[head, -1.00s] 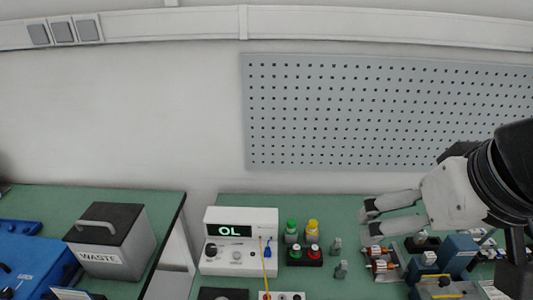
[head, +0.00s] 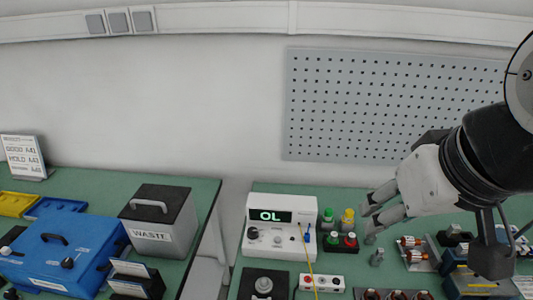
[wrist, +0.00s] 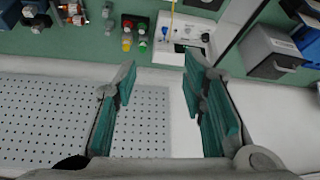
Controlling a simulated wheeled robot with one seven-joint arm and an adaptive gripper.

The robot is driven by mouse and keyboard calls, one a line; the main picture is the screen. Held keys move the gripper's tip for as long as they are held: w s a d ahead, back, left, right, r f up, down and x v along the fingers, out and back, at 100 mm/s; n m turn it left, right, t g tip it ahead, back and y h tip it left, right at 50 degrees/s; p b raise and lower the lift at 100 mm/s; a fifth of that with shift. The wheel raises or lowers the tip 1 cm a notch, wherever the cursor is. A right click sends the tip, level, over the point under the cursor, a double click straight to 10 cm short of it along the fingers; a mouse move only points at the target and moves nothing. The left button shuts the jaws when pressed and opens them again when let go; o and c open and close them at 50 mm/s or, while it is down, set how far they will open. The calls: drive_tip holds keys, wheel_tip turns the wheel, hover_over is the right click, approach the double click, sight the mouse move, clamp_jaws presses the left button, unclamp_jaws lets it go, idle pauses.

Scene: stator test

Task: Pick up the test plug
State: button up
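A small blue plug (head: 306,237) shows on the front of the white tester (head: 268,241), beside a yellow lead (head: 310,268). I take it for the test plug, but its shape is too small to be sure. It also shows in the wrist view (wrist: 165,31). The tester display reads "OL". My gripper (head: 368,221) is open and empty, above the bench to the right of the tester. In the wrist view my gripper's fingers (wrist: 160,95) are wide apart with nothing between them, and the plug lies beyond them.
Copper-wound parts (head: 411,241) lie to the right. A waste bin (head: 158,221) and blue case (head: 62,258) are left, across a bench gap.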

drive_tip(key=a, duration=0.2)
drive_tip(key=n+g, duration=0.6)
drive_tip(key=n, duration=1)
hover_over(307, 233)
drive_tip(key=f, duration=3.3)
drive_tip(key=shift+d, duration=0.4)
drive_tip(key=f, duration=0.4)
drive_tip(key=shift+a+p, duration=0.4)
drive_tip(key=shift+f, duration=0.65)
clamp_jaws()
